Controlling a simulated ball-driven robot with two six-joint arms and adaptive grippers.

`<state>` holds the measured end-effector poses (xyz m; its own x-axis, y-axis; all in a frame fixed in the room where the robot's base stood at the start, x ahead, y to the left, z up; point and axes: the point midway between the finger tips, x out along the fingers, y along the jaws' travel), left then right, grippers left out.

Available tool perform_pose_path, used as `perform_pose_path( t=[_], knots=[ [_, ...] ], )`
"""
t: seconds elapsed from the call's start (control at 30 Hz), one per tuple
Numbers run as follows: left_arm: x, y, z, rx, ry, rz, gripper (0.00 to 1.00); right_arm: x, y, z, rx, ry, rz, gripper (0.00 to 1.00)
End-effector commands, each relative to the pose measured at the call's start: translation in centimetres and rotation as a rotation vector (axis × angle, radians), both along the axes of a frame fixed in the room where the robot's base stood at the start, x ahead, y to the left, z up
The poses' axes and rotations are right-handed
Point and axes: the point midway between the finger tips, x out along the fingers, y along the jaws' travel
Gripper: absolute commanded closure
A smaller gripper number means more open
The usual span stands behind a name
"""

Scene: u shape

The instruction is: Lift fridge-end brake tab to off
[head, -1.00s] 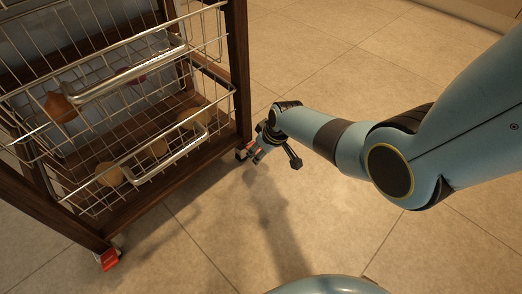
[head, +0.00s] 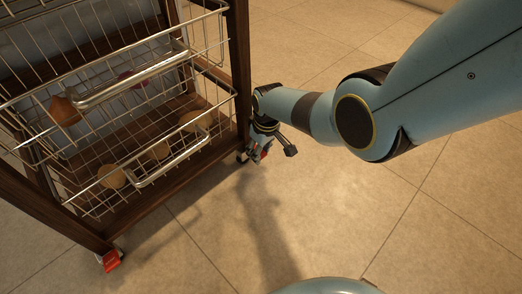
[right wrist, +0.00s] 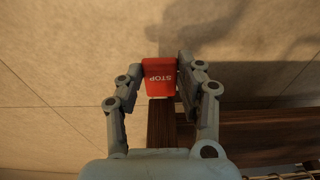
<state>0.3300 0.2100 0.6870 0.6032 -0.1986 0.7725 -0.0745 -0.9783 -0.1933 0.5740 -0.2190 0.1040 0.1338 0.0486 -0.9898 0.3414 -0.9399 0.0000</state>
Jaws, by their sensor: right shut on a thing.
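The red brake tab (right wrist: 160,78), marked STOP, shows in the right wrist view at the foot of a dark wooden cart leg (right wrist: 161,125). My right gripper (right wrist: 162,68) is shut on this tab, with one finger on each side of it. In the head view my right gripper (head: 257,155) is low at the cart's right front corner, where its own arm partly hides the caster. A second red brake tab (head: 111,260) sits on the caster at the left front corner, clear of any gripper. My left gripper is in neither view.
The wooden cart (head: 170,180) holds wire baskets (head: 125,165) with several onions or potatoes in them. Metal basket handles (head: 130,75) stick out at the front. The tiled floor (head: 340,220) is open to the right and front of the cart.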

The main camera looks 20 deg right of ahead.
Motion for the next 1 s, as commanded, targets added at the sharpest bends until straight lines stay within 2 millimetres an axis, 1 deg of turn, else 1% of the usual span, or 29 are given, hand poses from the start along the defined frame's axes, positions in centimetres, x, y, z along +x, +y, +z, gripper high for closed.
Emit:
perform_pose_path(
  t=[0.03, 0.17, 0.2, 0.57, 0.67, 0.77, 1.0],
  knots=[
    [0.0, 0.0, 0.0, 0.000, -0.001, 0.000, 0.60, 0.0, 0.0, 0.0, 0.000, 0.000, 0.000, 0.60],
    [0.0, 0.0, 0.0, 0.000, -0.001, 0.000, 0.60, 0.0, 0.0, 0.0, 0.000, -0.001, 0.000, 0.43],
    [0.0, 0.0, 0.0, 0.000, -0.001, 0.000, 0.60, 0.0, 0.0, 0.0, 0.000, -0.001, 0.000, 0.40],
    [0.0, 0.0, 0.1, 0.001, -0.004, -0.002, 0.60, 0.0, 0.0, 0.3, 0.001, -0.002, 0.000, 0.40],
    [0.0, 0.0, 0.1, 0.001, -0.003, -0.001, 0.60, -0.1, -0.1, 1.0, 0.000, -0.003, 0.000, 0.40],
    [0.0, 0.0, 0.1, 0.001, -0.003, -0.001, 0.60, -0.3, -0.1, 2.2, 0.000, -0.003, 0.000, 0.40],
    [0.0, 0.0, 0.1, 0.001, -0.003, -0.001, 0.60, -0.9, -0.3, 6.3, 0.000, -0.005, 0.000, 0.40]
  ],
)
